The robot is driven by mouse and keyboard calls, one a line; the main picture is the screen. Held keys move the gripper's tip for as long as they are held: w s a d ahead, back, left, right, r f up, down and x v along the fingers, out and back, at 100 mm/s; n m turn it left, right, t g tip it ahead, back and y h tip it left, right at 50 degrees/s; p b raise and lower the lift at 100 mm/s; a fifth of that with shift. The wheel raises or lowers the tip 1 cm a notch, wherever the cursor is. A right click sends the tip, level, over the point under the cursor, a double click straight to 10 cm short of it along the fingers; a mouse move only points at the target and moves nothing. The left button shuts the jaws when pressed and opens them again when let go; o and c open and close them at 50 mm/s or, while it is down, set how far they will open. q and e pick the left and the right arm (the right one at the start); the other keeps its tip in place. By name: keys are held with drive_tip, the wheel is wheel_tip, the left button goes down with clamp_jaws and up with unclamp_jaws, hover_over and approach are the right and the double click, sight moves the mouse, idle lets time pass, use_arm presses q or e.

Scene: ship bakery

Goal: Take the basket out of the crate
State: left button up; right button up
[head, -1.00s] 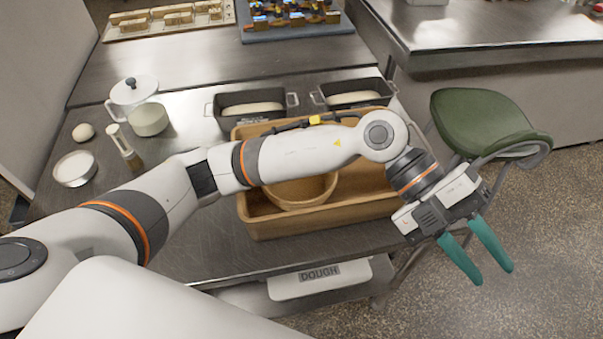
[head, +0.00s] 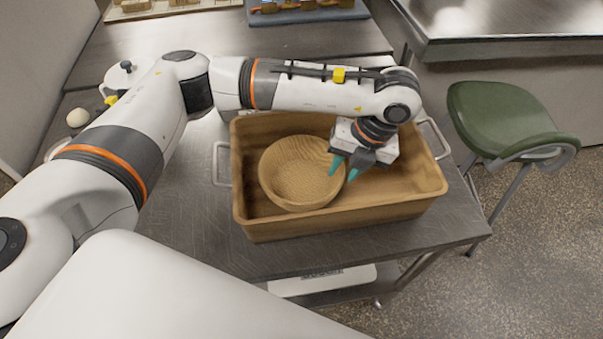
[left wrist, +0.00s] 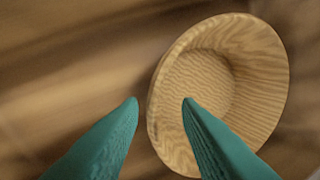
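The basket (head: 301,185) is a round, pale wooden bowl shape. It stands in the left half of the long brown wooden crate (head: 345,222), its rim showing above the crate floor. My left gripper (head: 344,173) points down at the basket's right rim, its teal fingers apart. In the left wrist view the basket (left wrist: 205,85) looks tilted and empty. There one finger of the left gripper (left wrist: 161,103) lies left of the rim and the other overlaps the bowl; I cannot tell whether either touches. My right gripper is not in view.
The crate has metal handles (head: 222,164) at its ends and stands on a steel table (head: 190,225). The crate's right half is empty. A green stool (head: 505,120) stands right of the table. A white lidded pot (head: 120,74) is at back left.

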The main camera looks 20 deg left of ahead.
sight(336, 180)
use_arm(q)
drive_tip(key=shift+w+p+x, duration=0.2)
drive_tip(key=shift+p+x, duration=0.7)
drive_tip(key=shift+x, duration=2.1)
clamp_jaws()
